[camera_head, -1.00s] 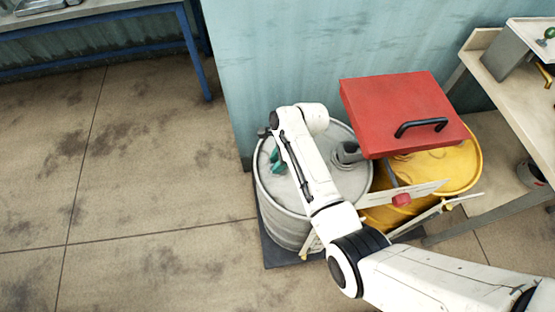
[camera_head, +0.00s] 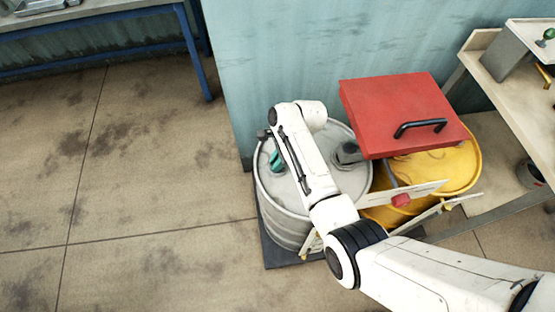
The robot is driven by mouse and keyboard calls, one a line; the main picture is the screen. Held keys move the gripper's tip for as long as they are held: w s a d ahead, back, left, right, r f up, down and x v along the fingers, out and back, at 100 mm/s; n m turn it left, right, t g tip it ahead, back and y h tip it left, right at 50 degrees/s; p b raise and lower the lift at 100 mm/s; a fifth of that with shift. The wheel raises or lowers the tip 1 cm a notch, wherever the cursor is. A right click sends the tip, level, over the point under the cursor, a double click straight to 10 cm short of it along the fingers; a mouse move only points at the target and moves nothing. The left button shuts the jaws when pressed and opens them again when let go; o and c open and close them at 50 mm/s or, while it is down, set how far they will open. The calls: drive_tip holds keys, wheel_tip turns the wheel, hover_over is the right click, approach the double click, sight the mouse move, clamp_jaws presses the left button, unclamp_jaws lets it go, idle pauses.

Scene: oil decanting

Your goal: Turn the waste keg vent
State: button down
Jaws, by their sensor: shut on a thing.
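A grey drum (camera_head: 284,222), which I take for the waste keg, stands upright in the middle of the view. A small green vent handle (camera_head: 276,161) shows on the left part of its lid. My gripper (camera_head: 272,147) is at the vent, over the drum's left side, and is shut on it. My wrist and forearm cover much of the lid, so the fingertips and their exact grip are largely hidden.
A yellow drum (camera_head: 454,170) with a raised red lid (camera_head: 395,105) and black handle stands close at right. A teal wall (camera_head: 275,60) is behind. Open floor (camera_head: 150,190) lies left.

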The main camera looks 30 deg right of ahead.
drive_tip(key=n+g, duration=0.1)
drive_tip(key=n, duration=0.3)
drive_tip(key=shift+n+g, duration=0.3)
drive_tip(key=shift+g, duration=0.1)
drive_tip(key=n+g, duration=0.1)
drive_tip(key=n, duration=0.2)
drive_tip(key=shift+w+n+h+b, duration=0.1)
drive_tip(key=shift+n+h+b, duration=0.2)
drive_tip(key=shift+b, duration=0.05)
drive_tip(key=n, duration=0.2)
drive_tip(key=n+g+h+b, duration=0.1)
drive_tip(key=n, duration=0.1)
drive_tip(key=shift+g, duration=0.3)
drive_tip(key=shift+n+g+h+b, duration=0.35)
drive_tip(key=shift+n+h, duration=0.45)
drive_tip(key=shift+n, duration=1.2)
drive_tip(key=c, duration=1.1)
unclamp_jaws()
drive_tip(key=v, duration=1)
drive_tip(key=shift+w+r, duration=0.15)
drive_tip(key=shift+r, duration=0.25)
